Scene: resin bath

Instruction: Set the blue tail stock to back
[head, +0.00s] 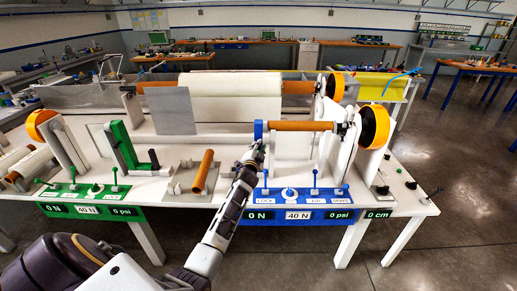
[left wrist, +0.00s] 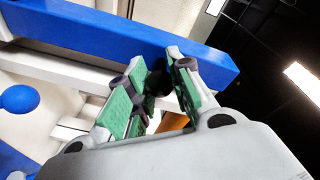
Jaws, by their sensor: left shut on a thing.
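The blue tail stock (head: 258,131) stands upright behind the blue control panel, at the left end of an orange-brown roller (head: 302,126). In the left wrist view it is a long blue bar (left wrist: 100,35) crossing the top. My left gripper (head: 257,151) is at the tail stock's near side. In the left wrist view its green-padded fingers (left wrist: 158,92) are around a dark round knob (left wrist: 158,80) beside the blue bar. The fingers are shut on this knob, which they partly hide. My right gripper is in neither view.
The blue panel (head: 304,216) with several levers and a blue ball (left wrist: 19,98) lies close to my left arm. A green tail stock (head: 121,146), a loose orange-brown roller (head: 203,170) on a stand and a green panel (head: 88,211) are to the left.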

